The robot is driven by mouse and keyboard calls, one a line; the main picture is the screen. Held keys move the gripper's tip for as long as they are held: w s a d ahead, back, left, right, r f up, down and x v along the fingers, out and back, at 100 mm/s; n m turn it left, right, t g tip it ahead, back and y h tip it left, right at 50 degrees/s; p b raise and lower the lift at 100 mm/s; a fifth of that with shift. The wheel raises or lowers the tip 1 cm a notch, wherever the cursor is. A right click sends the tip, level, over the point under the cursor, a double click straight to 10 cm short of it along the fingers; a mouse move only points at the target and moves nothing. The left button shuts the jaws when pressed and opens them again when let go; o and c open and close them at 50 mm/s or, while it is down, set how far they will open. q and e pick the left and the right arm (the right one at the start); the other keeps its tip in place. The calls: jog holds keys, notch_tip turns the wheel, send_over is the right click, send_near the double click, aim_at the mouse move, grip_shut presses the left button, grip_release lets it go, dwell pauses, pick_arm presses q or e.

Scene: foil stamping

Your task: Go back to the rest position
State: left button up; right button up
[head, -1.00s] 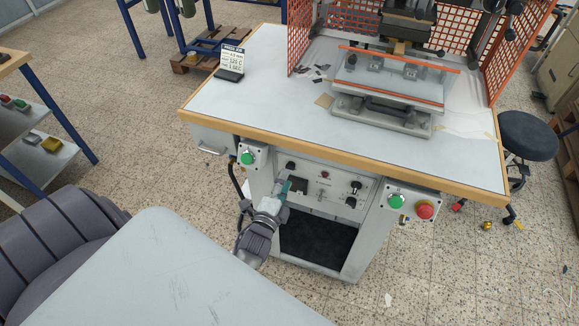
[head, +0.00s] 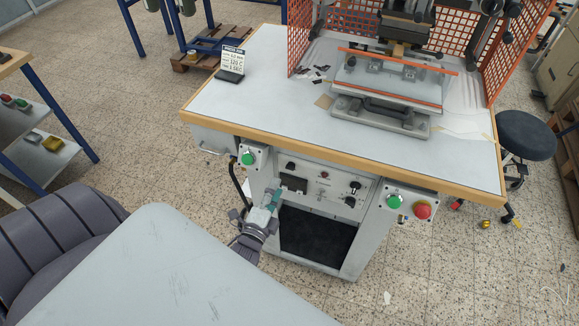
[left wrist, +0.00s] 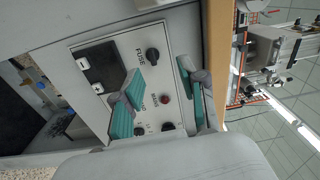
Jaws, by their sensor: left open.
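My left gripper (head: 272,198) has teal fingertips and hangs in front of the machine's control panel (head: 325,190), below the table edge. It also shows in the left wrist view (left wrist: 158,98), where its two fingers stand apart with nothing between them. I cannot tell the exact gap to the panel, but nothing is held. My right gripper is in neither view.
A green button (head: 249,158) is left of the panel; another green button (head: 394,202) and a red button (head: 422,210) are at right. A stool (head: 525,135) stands at right.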

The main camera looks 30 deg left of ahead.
pick_arm(q)
jog(key=shift+s+d+f, duration=0.3)
jog(key=shift+d+f, duration=0.05)
jog(key=shift+d, duration=0.15)
jog(key=shift+s+d+f, duration=0.25)
jog(key=shift+d+f, duration=0.05)
jog(key=shift+d, duration=0.15)
jog(key=shift+w+a+n+g+b, duration=0.85)
jog(key=shift+w+a+b, duration=0.55)
jog(key=shift+w, duration=2.6)
jog(key=s+d+r+n+g+h, duration=0.1)
jog(key=s+d+n+g, duration=0.3)
jog(key=s, duration=0.4)
jog(key=s+d+r+n+g+h, duration=0.1)
jog(key=s+d+n+g+h, duration=0.25)
jog(key=s, duration=0.55)
jog(key=s+d+r+n+g, duration=0.1)
jog(key=s+d+n+g, duration=0.3)
jog(key=s, duration=0.4)
notch_tip(320, 180, down, 25)
jog(key=s+g, duration=0.1)
jog(key=g, duration=0.2)
jog(key=s+a+f+m, duration=0.1)
jog(key=s+a+f, duration=0.1)
jog(key=s+f, duration=1.4)
jog(key=shift+s+a+f+g, duration=0.15)
jog(key=shift+s+a+g, duration=0.25)
jog(key=shift+s, duration=0.15)
